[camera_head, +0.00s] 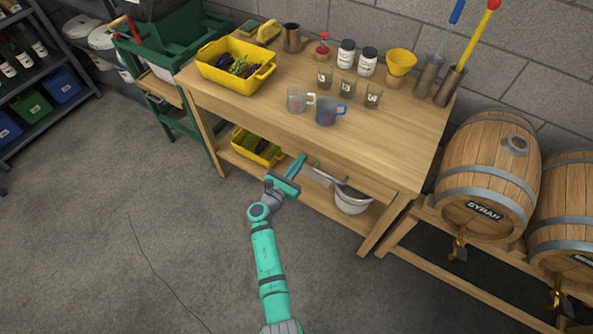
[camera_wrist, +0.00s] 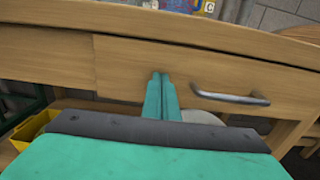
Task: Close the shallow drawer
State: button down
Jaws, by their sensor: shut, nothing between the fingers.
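The shallow drawer's wooden front (camera_wrist: 125,68) is under the tabletop of the wooden workbench (camera_head: 405,135), with a grey bar handle (camera_wrist: 232,97) on it. The handle also shows in the head view (camera_head: 329,173). The front looks about level with the bench panel to its left; I cannot tell if a small gap is left. My gripper (camera_wrist: 161,76) is shut and empty, its fingertips at the drawer front, left of the handle. Contact is not clear. In the head view my gripper (camera_head: 300,160) points at the bench front; the tabletop edge hides most of the drawer.
A yellow tub (camera_head: 215,72), two jugs (camera_head: 327,111), glasses and jars stand on the bench. A yellow crate (camera_head: 245,147) and a white bucket (camera_head: 351,200) sit on the lower shelf. Barrels (camera_head: 488,165) stand right. The floor at left is clear.

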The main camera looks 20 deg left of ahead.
jog(key=shift+w+d+r, duration=0.1)
jog(key=shift+w+r, duration=0.05)
jog(key=shift+w, duration=0.45)
jog(key=shift+d, duration=0.1)
jog(key=v, duration=1.4)
jog(key=shift+s, duration=0.3)
